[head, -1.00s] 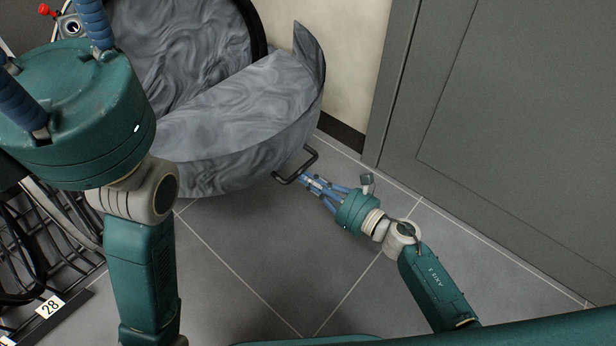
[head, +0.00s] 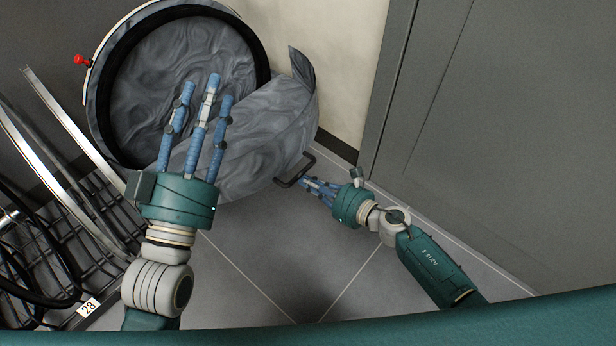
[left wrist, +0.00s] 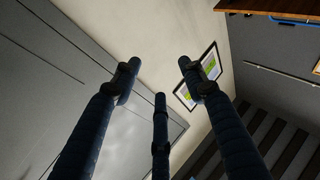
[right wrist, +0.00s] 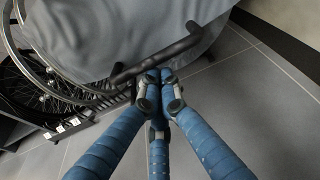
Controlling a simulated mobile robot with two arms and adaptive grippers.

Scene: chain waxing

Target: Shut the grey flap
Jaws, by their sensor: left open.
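The grey flap (head: 280,125), with a swirled marbled surface, stands open beside a large round drum opening with a dark rim (head: 264,72). A black bar handle (head: 309,163) sticks out of its lower right side and also shows in the right wrist view (right wrist: 187,42). My right gripper (head: 304,182) is at the handle's lower end, its fingers drawn together on the bar. In the right wrist view its fingertips (right wrist: 158,76) meet at the bar. My left gripper (head: 205,90) is open and empty, its three fingers spread in front of the drum, hiding part of it and the flap.
A grey cabinet or door panel (head: 480,130) stands at the right, near the flap. A wire rack (head: 65,250) with wheels and a tag reading 28 is at the left. Tiled floor (head: 270,255) lies clear between my arms. A red knob (head: 82,60) sits by the drum's upper left.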

